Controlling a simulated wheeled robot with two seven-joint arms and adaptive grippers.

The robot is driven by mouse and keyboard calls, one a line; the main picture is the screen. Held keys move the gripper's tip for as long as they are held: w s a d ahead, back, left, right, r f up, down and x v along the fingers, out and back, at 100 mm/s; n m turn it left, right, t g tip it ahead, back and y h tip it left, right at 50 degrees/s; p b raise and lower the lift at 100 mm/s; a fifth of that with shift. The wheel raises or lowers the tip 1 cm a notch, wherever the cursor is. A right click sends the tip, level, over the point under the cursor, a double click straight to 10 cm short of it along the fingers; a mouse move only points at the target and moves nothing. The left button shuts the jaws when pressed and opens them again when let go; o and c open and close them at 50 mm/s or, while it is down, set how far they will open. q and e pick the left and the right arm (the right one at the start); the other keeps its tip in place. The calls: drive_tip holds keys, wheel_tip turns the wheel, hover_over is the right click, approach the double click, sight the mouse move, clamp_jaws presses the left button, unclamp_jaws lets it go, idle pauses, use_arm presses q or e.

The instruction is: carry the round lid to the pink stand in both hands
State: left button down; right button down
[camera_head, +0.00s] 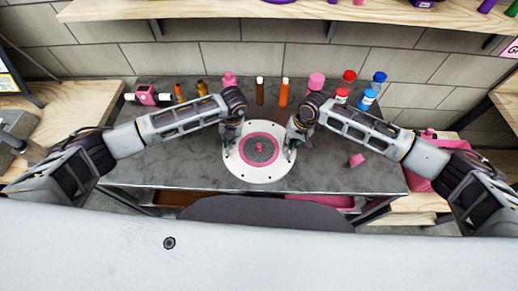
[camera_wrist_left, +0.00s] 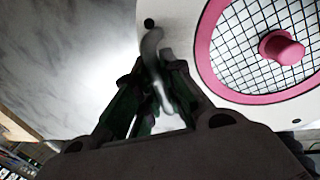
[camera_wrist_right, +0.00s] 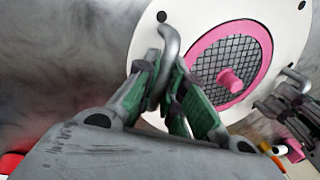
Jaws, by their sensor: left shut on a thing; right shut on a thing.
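The round lid (camera_head: 258,177) is white with a pink ring, a dark mesh centre and a pink knob. It is over the middle of the grey table in the head view. My left gripper (camera_head: 230,143) is shut on the metal handle at its left edge, seen in the left wrist view (camera_wrist_left: 158,85). My right gripper (camera_head: 291,146) is shut on the handle at its right edge, seen in the right wrist view (camera_wrist_right: 167,85). I cannot tell whether the lid touches the table. I cannot make out for sure which pink thing is the stand.
Several bottles and markers, such as an orange one (camera_head: 283,93), line the back of the grey table (camera_head: 330,178). A small pink block (camera_head: 356,160) lies right of the lid. A pink object (camera_head: 425,178) shows beyond the table's right end, partly behind my right arm.

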use_arm(q)
drive_tip(key=shift+r, duration=0.3)
use_arm(e)
drive_tip(key=shift+r, duration=0.3)
